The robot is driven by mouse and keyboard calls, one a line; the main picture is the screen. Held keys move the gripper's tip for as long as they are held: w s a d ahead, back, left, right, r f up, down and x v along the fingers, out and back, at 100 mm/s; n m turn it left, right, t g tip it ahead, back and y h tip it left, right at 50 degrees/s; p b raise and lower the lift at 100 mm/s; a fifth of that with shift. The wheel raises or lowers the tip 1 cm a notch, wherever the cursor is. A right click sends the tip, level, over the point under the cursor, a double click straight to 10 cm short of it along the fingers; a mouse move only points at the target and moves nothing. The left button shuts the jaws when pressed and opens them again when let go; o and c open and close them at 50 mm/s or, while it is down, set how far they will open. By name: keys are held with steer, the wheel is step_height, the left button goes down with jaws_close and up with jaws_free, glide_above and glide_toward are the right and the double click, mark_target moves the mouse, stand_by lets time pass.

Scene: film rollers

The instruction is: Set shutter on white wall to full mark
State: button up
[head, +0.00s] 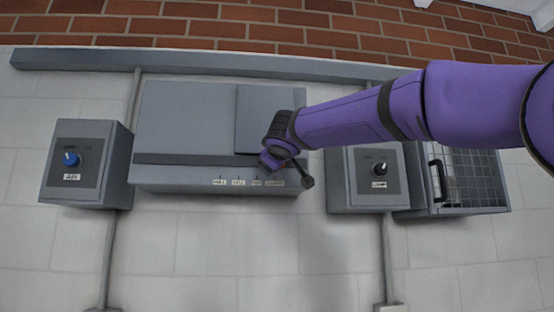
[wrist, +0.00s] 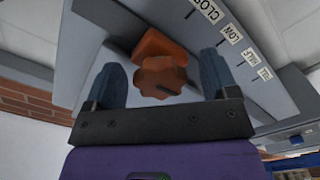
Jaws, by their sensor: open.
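The shutter unit is a wide grey box (head: 180,115) on the white wall, with a darker panel (head: 255,108) at its right. Its lower ledge carries labels, from left to right FULL (head: 219,182), HALF (head: 238,182), LOW (head: 257,183) and CLOSED (head: 275,183). In the wrist view, an orange-brown lobed knob (wrist: 161,76) sits near the CLOSED label (wrist: 198,8), with FULL (wrist: 265,74) at the far end. My gripper (head: 280,163) is open, with one finger on each side of the knob. Contact cannot be told. My gripper hides the knob in the head view.
A box with a blue knob (head: 71,159) hangs at the left. A box with a black knob (head: 379,169) hangs close right of the shutter unit. A wire-fronted cage (head: 475,180) with a black handle is further right. The wall below is mostly clear.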

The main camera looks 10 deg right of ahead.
steer(key=shift+w, duration=0.25)
steer(key=c, duration=1.1)
steer(key=shift+o, duration=0.2)
steer(key=a, duration=1.5)
steer(key=shift+a, duration=0.1)
steer(key=shift+s, duration=0.1)
steer(key=o, duration=1.1)
steer(key=shift+a, duration=0.2)
steer(key=shift+c, duration=0.2)
